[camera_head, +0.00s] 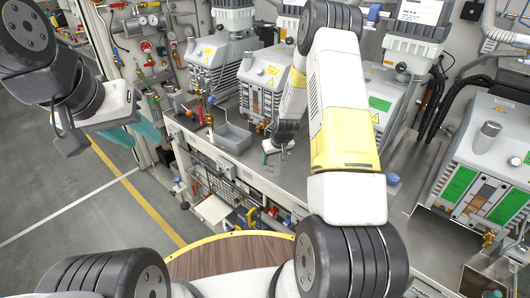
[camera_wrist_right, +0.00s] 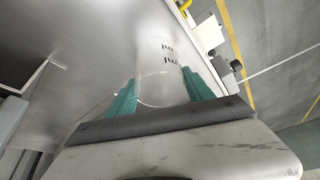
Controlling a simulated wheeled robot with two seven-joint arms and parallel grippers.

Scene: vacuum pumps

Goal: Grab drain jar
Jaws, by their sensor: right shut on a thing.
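The drain jar (camera_wrist_right: 160,82) is a clear glass cylinder with dark printed marks on its side. In the right wrist view it sits between the two teal fingers of my right gripper (camera_wrist_right: 160,95), which are closed on it from both sides. In the head view my right gripper (camera_head: 277,151) is small, at the front part of the metal bench, and partly hidden by my right arm; the jar is hard to make out there. My left gripper (camera_head: 145,128) is at the left, over the floor beside the bench. Its teal part shows, but its opening is unclear.
A grey open bin (camera_head: 232,137) stands on the bench (camera_head: 281,172) left of my right gripper. White vacuum pumps (camera_head: 262,78) stand behind it. A pump with green panels (camera_head: 488,165) is at the right. Pipes and valves line the left wall. The floor at left is clear.

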